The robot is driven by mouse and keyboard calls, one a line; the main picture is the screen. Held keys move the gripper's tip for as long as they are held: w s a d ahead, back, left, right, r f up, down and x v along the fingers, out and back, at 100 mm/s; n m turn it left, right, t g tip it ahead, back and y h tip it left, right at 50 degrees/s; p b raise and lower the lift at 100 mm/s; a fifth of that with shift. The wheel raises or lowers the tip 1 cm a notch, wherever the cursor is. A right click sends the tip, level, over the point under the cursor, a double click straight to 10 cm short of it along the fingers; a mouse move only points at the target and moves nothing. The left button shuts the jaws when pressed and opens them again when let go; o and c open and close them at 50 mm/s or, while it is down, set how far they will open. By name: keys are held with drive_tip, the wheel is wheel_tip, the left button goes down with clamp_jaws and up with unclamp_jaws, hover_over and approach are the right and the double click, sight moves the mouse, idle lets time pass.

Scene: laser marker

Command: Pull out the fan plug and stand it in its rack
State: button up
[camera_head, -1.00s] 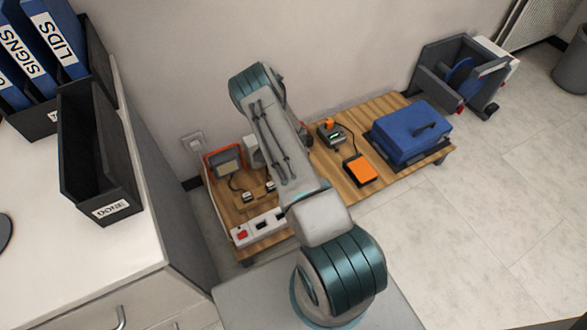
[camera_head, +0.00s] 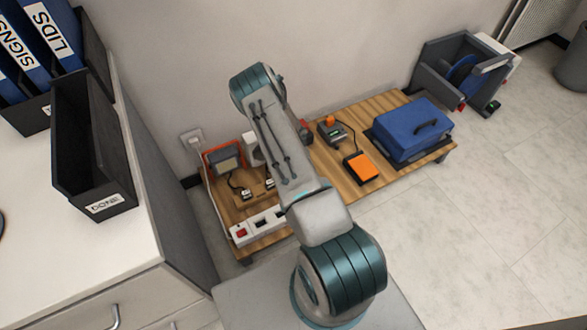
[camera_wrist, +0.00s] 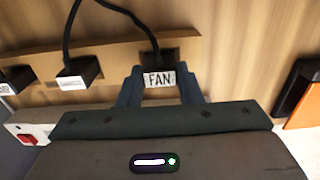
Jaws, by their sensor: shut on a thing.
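The fan plug (camera_wrist: 158,78) is a dark plug with a white FAN label and a black cord rising from it. My gripper (camera_wrist: 160,92) is shut on it, with a finger on each side of the label. The plug is at the right end of a pale wooden rack strip (camera_wrist: 110,50). I cannot tell whether it is seated in the rack or just above it. Another labelled plug (camera_wrist: 76,73) is left of it, and one more shows at the left edge. In the head view, my arm hides the gripper and the fan plug.
A white power strip (camera_head: 251,229) with a red switch lies at the low table's front left; my gripper covers most of it in the wrist view. An orange pedal (camera_head: 361,168) and a blue case (camera_head: 410,135) are to the right. A white cabinet (camera_head: 90,260) stands left.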

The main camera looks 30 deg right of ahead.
drive_tip(key=shift+f, duration=0.25)
drive_tip(key=o, duration=1.1)
drive_tip(key=shift+r+p, duration=4.3)
drive_tip(key=shift+r, duration=5.6)
drive_tip(key=shift+r, duration=0.1)
